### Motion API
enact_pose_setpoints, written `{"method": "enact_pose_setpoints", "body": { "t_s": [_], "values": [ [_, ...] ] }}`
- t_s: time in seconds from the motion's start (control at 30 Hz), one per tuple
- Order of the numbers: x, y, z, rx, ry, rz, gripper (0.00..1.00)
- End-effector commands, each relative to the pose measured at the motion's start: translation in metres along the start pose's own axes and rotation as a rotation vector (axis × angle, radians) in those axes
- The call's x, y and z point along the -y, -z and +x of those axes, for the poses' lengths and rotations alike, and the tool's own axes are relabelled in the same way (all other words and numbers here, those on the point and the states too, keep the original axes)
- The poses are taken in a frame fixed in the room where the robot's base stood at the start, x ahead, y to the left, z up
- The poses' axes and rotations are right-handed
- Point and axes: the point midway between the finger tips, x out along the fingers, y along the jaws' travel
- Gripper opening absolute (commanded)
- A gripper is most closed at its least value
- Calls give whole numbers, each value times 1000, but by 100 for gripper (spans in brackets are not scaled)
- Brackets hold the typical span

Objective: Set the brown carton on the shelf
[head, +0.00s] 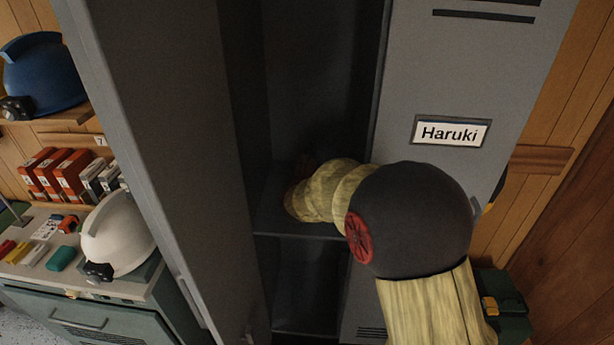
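The shelf (276,222) is a grey board inside the open grey locker, with a dark space above and below it. My arm reaches in from the lower right, and its pale wrist end is above the shelf. My gripper is hidden beyond the wrist, so its fingers do not show. A dim reddish-brown patch shows just behind the wrist, too dark to identify. I cannot make out the brown carton anywhere in the view.
The open locker door (150,130) stands to the left of the opening. The door labelled Haruki (450,131) is at right. A white helmet (117,235), a blue helmet (44,75) and several orange boxes (72,172) are at left. A green case (505,312) is at lower right.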

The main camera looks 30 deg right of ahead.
Motion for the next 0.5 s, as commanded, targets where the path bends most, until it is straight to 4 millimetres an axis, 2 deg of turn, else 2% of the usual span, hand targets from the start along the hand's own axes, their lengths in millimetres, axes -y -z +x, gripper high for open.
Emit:
{"method": "enact_pose_setpoints", "body": {
  "t_s": [0.33, 0.37, 0.5],
  "values": [
    [0, 1, 1, 2, 0, 1, 16],
    [0, 2, 1, 1, 0, 1, 45],
    [0, 1, 0, 1, 0, 1, 53]
  ]
}}
